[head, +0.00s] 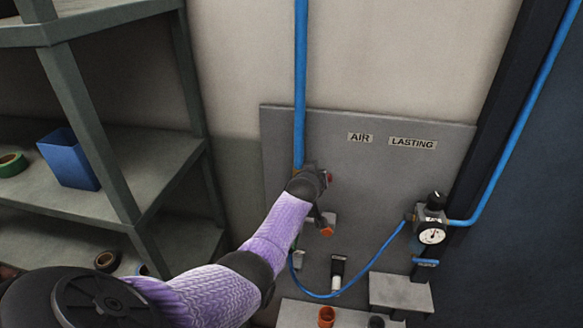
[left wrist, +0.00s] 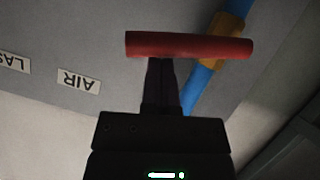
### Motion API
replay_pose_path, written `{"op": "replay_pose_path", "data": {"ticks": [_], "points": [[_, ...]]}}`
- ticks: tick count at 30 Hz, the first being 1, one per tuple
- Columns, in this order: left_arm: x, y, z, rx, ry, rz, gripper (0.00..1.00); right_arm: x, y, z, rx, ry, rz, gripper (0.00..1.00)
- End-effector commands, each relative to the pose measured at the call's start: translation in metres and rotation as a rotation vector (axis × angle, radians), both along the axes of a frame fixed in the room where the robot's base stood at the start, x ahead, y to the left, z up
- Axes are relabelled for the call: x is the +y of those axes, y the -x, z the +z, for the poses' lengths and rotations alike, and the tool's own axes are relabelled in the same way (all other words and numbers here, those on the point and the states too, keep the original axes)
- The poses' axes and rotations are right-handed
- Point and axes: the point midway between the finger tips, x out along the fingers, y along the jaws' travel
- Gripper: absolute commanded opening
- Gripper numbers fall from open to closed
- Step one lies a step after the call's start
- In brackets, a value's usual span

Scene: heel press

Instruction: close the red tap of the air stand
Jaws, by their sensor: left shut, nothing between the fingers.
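The red tap handle (left wrist: 205,46) is a bar lying nearly level across the left wrist view. Its right end overlaps the brass fitting (left wrist: 228,28) on the blue pipe (left wrist: 203,82). My left gripper (left wrist: 161,62) has its fingers shut together, with nothing between them. The fingertips meet the bar's lower edge left of its middle in that view; I cannot tell whether they touch it. In the head view my left gripper (head: 318,183) covers most of the tap at the foot of the blue pipe (head: 300,80). Only a bit of red handle (head: 329,177) shows there. My right gripper is not in view.
The grey panel (head: 400,190) carries the labels AIR (head: 360,138) and LASTING (head: 412,143). A pressure gauge (head: 432,236) and blue hose (head: 375,263) are at its right. An orange-ended part (head: 326,231) sits just below my gripper. Shelves (head: 120,165) stand at left.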

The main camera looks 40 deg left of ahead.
Motion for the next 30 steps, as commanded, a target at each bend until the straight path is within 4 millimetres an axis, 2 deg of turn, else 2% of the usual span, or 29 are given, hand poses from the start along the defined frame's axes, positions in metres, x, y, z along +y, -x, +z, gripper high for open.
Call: {"op": "replay_pose_path", "data": {"ticks": [12, 30], "points": [[-0.003, -0.002, -0.016, 0.021, -0.032, -0.001, 0.00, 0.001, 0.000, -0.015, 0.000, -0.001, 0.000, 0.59], [-0.004, -0.002, -0.019, 0.020, -0.032, 0.000, 0.00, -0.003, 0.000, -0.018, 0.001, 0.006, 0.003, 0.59]]}}
